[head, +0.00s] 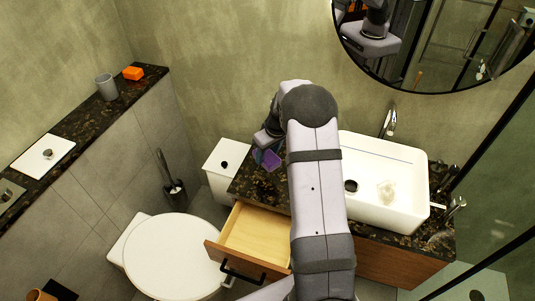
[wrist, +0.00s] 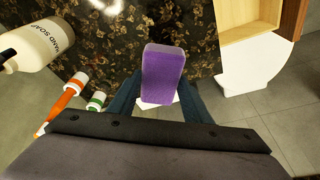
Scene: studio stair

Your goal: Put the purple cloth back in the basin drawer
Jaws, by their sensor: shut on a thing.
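The purple cloth (wrist: 164,75) is a folded, block-like piece held between the fingers of my gripper (wrist: 158,98) in the wrist view. My gripper is shut on it, above the dark speckled counter (wrist: 110,40). In the head view the cloth (head: 271,160) shows as a small purple patch at the counter's left end, partly hidden by my arm. The basin drawer (head: 257,232) is pulled open below the counter, with a pale wood inside that looks empty where visible. My arm covers its right part. A corner of the drawer (wrist: 250,22) shows at the wrist view's top right.
A hand soap bottle (wrist: 38,45), an orange tube (wrist: 66,100) and a green-banded tube (wrist: 97,101) are left of the cloth in the wrist view. The white basin (head: 385,180) stands right of my arm. The toilet (head: 172,255) is left of the drawer, close to its front.

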